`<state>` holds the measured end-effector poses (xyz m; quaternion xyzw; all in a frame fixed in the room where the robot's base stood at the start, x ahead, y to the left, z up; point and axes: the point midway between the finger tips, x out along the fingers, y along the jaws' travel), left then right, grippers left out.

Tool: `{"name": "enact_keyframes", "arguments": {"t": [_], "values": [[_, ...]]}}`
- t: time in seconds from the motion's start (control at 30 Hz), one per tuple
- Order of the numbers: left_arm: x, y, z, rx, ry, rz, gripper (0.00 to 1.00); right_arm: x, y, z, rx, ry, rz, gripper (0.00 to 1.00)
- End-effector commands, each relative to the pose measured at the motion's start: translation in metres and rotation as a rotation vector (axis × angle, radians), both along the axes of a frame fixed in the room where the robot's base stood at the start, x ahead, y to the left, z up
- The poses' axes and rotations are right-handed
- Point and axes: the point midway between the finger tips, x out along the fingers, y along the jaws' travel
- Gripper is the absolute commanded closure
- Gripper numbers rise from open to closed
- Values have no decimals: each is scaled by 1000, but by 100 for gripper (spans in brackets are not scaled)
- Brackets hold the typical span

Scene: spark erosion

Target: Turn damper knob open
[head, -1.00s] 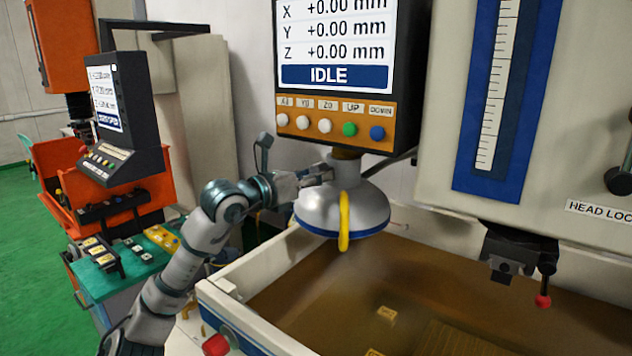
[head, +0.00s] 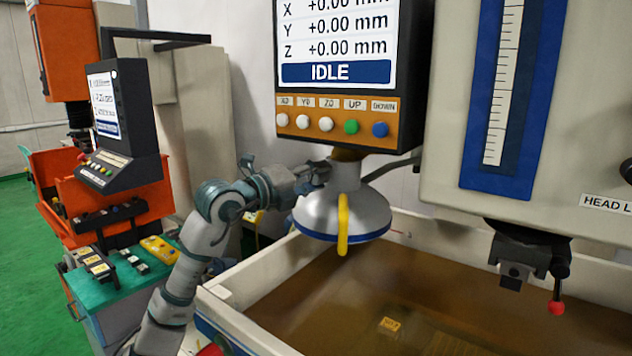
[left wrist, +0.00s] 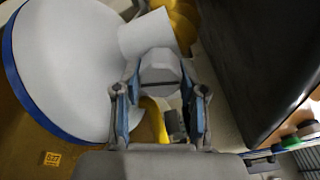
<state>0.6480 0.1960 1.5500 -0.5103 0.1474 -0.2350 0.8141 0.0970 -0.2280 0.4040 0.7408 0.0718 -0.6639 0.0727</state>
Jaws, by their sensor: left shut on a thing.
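The fume hood (head: 318,215) is a pale grey dome with a blue rim and a yellow handle (head: 343,222) on its front. It hangs below the control screen. My left gripper (head: 318,173) is at the hood's neck, on its left side. In the left wrist view, a grey faceted damper knob (left wrist: 160,68) sits between the fingers of my left gripper (left wrist: 162,95), which is shut on it. The head view does not show the knob clearly behind the fingers. My right gripper is not in view.
The control screen (head: 337,72) reads IDLE, with a row of buttons just above the hood. A tank (head: 240,320) of brown liquid lies below. A machine head with a red-tipped lever (head: 557,307) is at the right. A teal cart (head: 115,280) stands at the left.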

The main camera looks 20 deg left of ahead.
Motion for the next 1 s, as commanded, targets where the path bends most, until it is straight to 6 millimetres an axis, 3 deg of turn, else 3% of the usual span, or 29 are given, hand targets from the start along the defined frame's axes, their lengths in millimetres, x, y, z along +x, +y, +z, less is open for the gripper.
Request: {"name": "enact_keyframes", "arguments": {"t": [0.43, 1.0], "values": [[1, 0, -3, -218, 144, 2, 94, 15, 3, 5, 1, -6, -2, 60], [1, 0, -3, -260, 173, 2, 94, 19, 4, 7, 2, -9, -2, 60]]}}
